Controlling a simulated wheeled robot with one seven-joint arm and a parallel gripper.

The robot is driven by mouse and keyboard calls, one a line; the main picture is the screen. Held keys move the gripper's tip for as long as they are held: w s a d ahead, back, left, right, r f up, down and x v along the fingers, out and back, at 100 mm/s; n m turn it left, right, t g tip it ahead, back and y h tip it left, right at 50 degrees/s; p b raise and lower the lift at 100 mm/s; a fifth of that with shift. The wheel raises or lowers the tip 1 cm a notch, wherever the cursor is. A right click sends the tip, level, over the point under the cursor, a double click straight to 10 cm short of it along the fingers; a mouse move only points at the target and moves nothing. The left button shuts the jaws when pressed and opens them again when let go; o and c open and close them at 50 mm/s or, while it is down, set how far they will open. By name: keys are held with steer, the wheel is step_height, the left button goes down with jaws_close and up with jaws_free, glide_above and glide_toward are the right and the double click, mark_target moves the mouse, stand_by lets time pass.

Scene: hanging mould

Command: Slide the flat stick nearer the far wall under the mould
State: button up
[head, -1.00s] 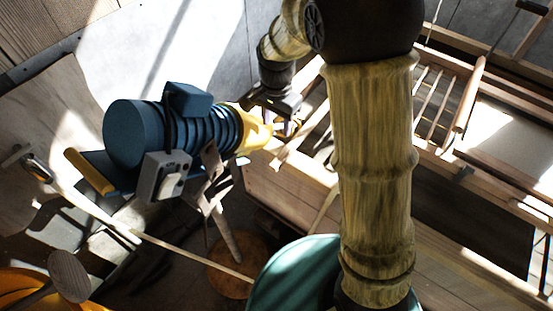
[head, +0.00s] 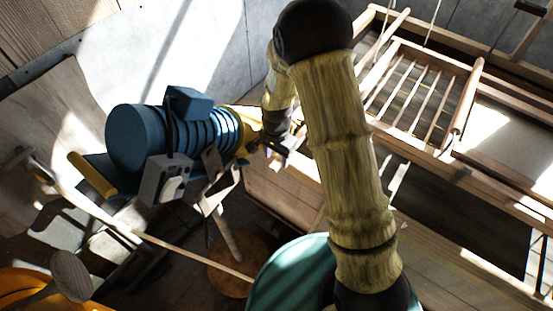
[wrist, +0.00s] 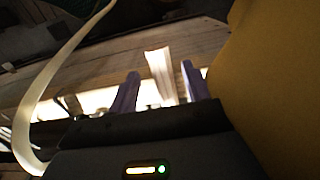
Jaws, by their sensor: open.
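The mould appears to be the slatted wooden frame (head: 418,92) hanging on cords at the upper right of the head view. Another pale strip (head: 398,182) shows below the mould, partly behind my arm. In the head view my gripper (head: 277,150) is left of the mould, beside the yellow end of a blue machine. In the wrist view my gripper (wrist: 160,92) is open, with the end of a pale flat strip (wrist: 158,68) seen between its fingers. I cannot tell which stick this is, or whether it touches.
The blue motor-like machine (head: 175,135) stands close left of my gripper. A yellow surface (wrist: 275,80) fills the right of the wrist view, and a pale curved band (wrist: 48,85) its left. A wooden-sided vat (head: 290,190) lies below the mould. A grey wall (head: 500,40) is behind.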

steer(key=shift+f, duration=1.4)
